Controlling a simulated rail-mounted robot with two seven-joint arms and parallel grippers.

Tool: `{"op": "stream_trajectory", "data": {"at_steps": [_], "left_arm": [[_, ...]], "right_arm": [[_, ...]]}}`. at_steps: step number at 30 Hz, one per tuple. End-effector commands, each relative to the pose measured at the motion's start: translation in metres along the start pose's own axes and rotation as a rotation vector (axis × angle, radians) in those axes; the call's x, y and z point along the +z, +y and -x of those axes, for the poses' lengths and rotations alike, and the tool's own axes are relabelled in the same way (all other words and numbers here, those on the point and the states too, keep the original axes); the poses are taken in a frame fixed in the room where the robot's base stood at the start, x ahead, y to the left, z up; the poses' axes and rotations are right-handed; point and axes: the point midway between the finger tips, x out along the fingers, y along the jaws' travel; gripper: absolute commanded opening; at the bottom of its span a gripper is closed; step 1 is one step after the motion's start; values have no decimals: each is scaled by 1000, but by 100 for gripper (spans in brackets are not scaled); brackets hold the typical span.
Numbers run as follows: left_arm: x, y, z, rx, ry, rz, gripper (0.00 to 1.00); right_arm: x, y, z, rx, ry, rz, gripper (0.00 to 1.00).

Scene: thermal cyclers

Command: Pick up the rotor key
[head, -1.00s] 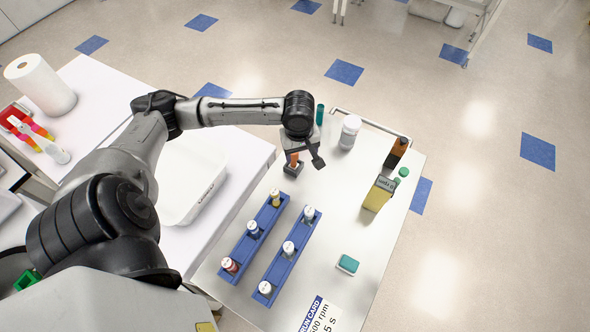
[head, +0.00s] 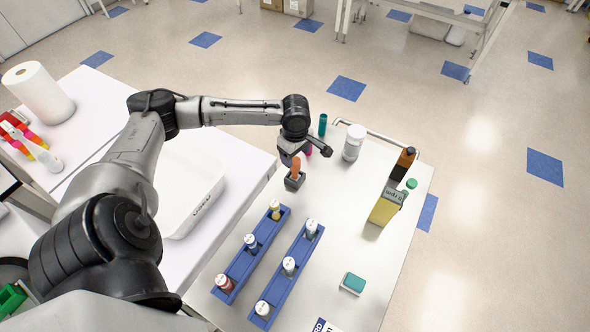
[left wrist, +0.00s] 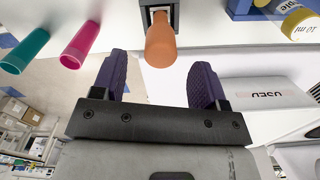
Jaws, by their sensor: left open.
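The rotor key is probably the orange-handled piece (head: 295,167) standing in a small dark holder (head: 295,182) near the left edge of the white cart top. In the left wrist view the orange handle (left wrist: 160,42) is at top centre, with its lower end in the holder (left wrist: 172,14). My left gripper (left wrist: 158,84) is open, its two purple-padded fingers apart. The handle lies ahead of the gap between them, and nothing is gripped. In the head view my left gripper (head: 292,155) is at the handle, its fingers largely hidden by the wrist. My right gripper is not in view.
A teal tube (left wrist: 25,50) and a magenta one (left wrist: 80,45) stand beside the holder. Two blue racks (head: 240,268) with capped vials are nearer. A white tray (head: 190,190) is left.

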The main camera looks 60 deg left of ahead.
Motion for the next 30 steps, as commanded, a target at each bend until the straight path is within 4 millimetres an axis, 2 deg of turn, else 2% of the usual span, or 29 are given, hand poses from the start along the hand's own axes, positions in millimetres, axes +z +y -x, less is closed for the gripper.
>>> {"op": "stream_trajectory", "data": {"at_steps": [8,18,25,30], "left_arm": [[0,-1,-14,-2,0,0,67],[-1,-2,-53,-1,-1,-2,67],[-1,-1,-54,0,0,-2,67],[-1,-1,-54,0,0,-2,51]], "right_arm": [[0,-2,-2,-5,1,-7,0],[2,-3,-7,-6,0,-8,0],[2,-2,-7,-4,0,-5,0],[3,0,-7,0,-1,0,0]]}}
